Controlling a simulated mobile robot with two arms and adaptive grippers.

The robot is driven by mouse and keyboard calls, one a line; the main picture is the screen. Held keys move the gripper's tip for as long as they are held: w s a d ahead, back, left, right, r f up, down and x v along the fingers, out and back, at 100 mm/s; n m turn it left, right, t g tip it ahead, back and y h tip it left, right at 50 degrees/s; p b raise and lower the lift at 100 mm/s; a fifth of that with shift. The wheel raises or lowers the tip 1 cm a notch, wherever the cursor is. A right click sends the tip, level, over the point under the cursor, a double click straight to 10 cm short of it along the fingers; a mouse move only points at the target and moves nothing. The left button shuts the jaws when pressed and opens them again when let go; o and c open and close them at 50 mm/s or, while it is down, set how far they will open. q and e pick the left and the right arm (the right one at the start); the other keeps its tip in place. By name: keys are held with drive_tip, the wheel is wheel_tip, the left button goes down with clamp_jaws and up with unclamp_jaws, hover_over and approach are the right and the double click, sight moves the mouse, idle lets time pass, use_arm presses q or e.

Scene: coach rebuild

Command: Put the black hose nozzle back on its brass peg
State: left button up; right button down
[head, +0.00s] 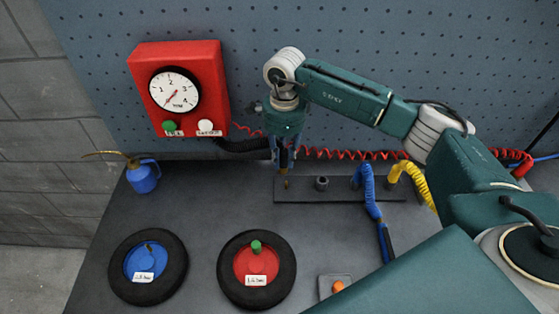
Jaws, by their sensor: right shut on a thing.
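My right gripper (284,160) points down over the left end of a dark peg plate (300,196) on the bench. It is shut on the black hose nozzle (284,158), mostly hidden between the fingers. A black ribbed hose (242,145) runs from the red gauge box to the gripper. A small brass-coloured piece (286,183) shows right below the nozzle, at the plate's left end; it looks like the brass peg. I cannot tell whether nozzle and peg touch. My left gripper is not in view.
A short dark peg (321,184) stands right of the gripper. Blue (369,190) and yellow (412,180) coiled hoses are further right. A red coil (340,154) runs behind. Blue (147,264) and red (256,269) wheels, an oil can (143,178) and gauge box (180,90) are left.

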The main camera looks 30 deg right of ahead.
sight(287, 168)
drive_tip(key=shift+w+d+f+m, duration=0.15)
drive_tip(key=shift+d+f+m, duration=0.05)
drive_tip(key=shift+d+m, duration=0.4)
drive_tip(key=shift+w+d+f+b, duration=0.1)
drive_tip(key=shift+d+f+b, duration=0.05)
drive_tip(key=shift+f, duration=0.3)
drive_tip(key=shift+w+d+f+b, duration=0.1)
drive_tip(key=shift+f+b, duration=0.05)
drive_tip(key=shift+f, duration=0.25)
drive_tip(key=shift+s+a+f, duration=0.1)
drive_tip(key=shift+f, duration=0.2)
drive_tip(key=shift+f+b, duration=0.9)
drive_tip(key=shift+f, duration=0.65)
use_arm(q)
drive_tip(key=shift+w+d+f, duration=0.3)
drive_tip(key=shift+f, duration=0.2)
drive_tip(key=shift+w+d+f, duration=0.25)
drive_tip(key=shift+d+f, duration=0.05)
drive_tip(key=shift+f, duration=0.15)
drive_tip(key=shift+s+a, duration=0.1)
